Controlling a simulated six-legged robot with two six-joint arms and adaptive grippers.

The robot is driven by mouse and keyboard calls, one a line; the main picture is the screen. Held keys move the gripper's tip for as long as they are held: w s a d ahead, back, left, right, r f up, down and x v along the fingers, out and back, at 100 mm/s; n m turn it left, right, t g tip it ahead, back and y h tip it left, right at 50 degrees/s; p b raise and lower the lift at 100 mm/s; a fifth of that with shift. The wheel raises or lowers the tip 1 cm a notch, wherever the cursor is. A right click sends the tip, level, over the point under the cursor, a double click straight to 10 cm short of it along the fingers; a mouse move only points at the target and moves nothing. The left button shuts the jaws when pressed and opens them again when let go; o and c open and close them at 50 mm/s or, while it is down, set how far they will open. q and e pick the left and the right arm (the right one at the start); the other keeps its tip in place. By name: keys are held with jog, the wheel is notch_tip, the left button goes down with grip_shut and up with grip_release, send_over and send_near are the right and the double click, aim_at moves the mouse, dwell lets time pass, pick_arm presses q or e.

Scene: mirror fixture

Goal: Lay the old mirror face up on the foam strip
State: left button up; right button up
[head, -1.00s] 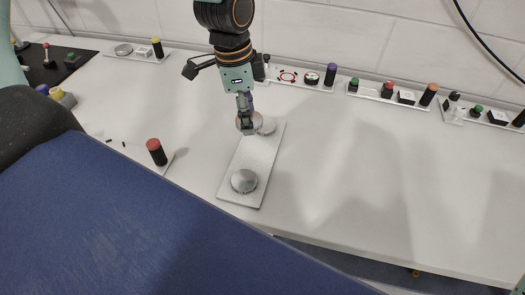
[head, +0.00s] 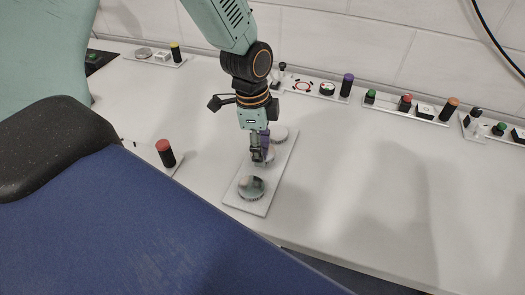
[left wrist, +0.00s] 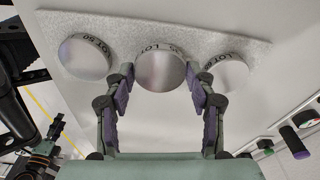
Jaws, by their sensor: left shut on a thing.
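My left gripper (head: 260,156) is shut on a round silver mirror (left wrist: 160,72) with dark lettering on its rim. The mirror's bright face points up, and it sits at the middle of the white foam strip (head: 240,203). I cannot tell whether it touches the strip. In the head view the fingers partly hide it. A second round mirror (head: 251,188) lies at the strip's near end, and a third (head: 278,133) lies at its far end. Both also show in the left wrist view, either side of the held mirror (left wrist: 85,57) (left wrist: 227,76).
A red-topped black cylinder (head: 166,153) stands left of the strip. Trays with small coloured parts (head: 388,102) line the wall. The white table (head: 370,190) is clear to the right. A blue padded surface (head: 150,230) fills the near left.

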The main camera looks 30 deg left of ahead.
pick_arm(q)
jog(key=shift+s+a+f, duration=0.1)
jog(key=shift+f, duration=0.65)
jog(key=shift+d+r, duration=0.2)
jog(key=shift+d, duration=0.5)
jog(key=shift+f, duration=0.1)
jog(key=o, duration=0.8)
jog(key=shift+a+f, duration=0.15)
jog(key=shift+a, duration=0.1)
jog(key=shift+c, duration=0.2)
jog(key=o, duration=0.3)
jog(key=shift+a, duration=0.3)
jog(key=shift+o, duration=0.8)
jog(key=shift+d, duration=0.45)
jog(key=shift+a, duration=0.2)
jog(key=shift+a+r, duration=0.15)
jog(key=shift+r, duration=0.25)
notch_tip(320, 180, up, 12)
jog(key=p, duration=0.3)
jog(key=shift+s+a+f, duration=0.15)
jog(key=shift+a+f, duration=0.05)
jog(key=shift+a, duration=0.2)
pick_arm(e)
jog(key=shift+d+r, duration=0.15)
jog(key=shift+r, duration=0.45)
jog(key=shift+d+r, duration=0.15)
jog(key=shift+r, duration=0.45)
